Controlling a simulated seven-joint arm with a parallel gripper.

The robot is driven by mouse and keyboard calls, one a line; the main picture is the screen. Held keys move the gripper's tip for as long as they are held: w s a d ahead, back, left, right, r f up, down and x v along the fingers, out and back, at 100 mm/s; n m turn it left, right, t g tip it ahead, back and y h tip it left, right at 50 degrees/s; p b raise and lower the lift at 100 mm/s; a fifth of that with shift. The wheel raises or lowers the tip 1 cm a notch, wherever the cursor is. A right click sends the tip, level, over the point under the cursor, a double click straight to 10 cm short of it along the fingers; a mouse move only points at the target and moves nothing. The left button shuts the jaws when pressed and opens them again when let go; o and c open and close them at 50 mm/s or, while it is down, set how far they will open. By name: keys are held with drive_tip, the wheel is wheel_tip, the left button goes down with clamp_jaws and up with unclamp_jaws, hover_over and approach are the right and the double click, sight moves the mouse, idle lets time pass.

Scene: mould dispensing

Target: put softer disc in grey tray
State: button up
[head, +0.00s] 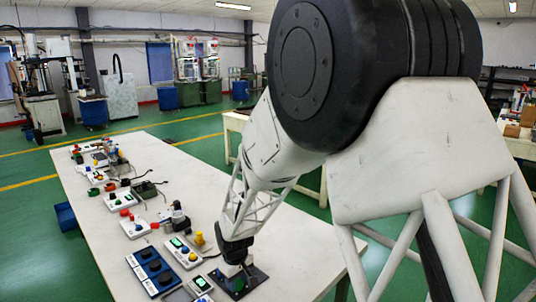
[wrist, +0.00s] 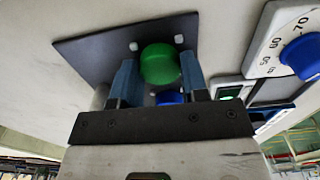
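In the wrist view, a round green piece (wrist: 160,62) and a blue round piece (wrist: 170,97) show at a dark square plate (wrist: 100,45). I cannot tell which is softer. My gripper (wrist: 158,66) has its two blue fingers apart, one on each side of the green piece; no firm grip shows. The blue piece is partly hidden by the gripper body. In the head view the dark plate (head: 257,282) lies on the table under my gripper (head: 238,268), whose fingertips are hard to make out. I cannot pick out the grey tray with certainty.
The white table (head: 110,245) carries several devices along its left side. A blue box with dark knobs (head: 153,270) and a panel with a green display (head: 201,284) stand left of the plate. A dial with a blue knob (wrist: 300,55) is close by. The table's right part is clear.

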drive_tip(key=shift+r, duration=0.2)
drive_tip(key=shift+r, duration=3.3)
drive_tip(key=shift+a, duration=0.1)
drive_tip(key=r, duration=0.2)
hover_over(178, 299)
drive_tip(key=shift+f, duration=0.15)
drive_tip(key=shift+f, duration=4.05)
drive_tip(key=shift+f, duration=0.3)
